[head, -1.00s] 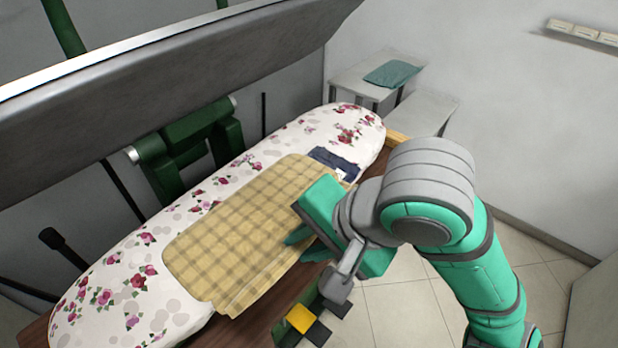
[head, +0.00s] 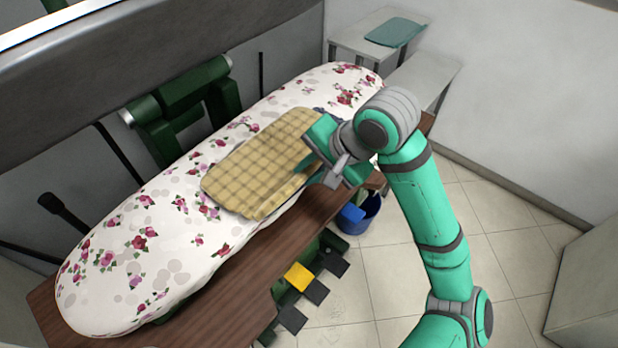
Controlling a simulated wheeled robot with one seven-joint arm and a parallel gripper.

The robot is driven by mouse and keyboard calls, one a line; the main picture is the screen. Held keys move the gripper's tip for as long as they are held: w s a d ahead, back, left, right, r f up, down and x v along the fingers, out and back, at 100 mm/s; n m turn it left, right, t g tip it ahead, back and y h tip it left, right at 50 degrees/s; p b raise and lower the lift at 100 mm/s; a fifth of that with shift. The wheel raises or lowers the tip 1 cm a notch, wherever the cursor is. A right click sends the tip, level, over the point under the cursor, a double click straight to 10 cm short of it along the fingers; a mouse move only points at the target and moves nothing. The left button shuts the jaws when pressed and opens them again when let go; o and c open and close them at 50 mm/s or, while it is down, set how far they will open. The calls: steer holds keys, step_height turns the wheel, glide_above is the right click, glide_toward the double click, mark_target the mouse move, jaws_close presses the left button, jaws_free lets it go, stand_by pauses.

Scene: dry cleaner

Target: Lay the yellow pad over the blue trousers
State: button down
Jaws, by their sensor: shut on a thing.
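The yellow checked pad (head: 262,165) lies over the middle-right part of the flowered ironing board. My gripper (head: 322,160) is shut on the pad near its right edge; its fingertips are partly hidden by the hand.
The flowered board (head: 125,270) rests by a brown wooden shelf (head: 235,292). The large grey press head (head: 180,60) hangs above and behind it. Yellow and black pedals (head: 299,276) and a blue bucket (head: 352,217) are below. Pale benches (head: 425,75) stand behind; floor at right is clear.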

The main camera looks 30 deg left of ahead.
steer(key=shift+w+a+f, duration=0.2)
steer(key=shift+w+f, duration=0.15)
steer(key=shift+f, duration=1.7)
steer(key=c, duration=1.6)
jaws_free()
steer(key=shift+r, duration=0.1)
steer(key=v, duration=1.2)
steer(key=shift+w, duration=0.1)
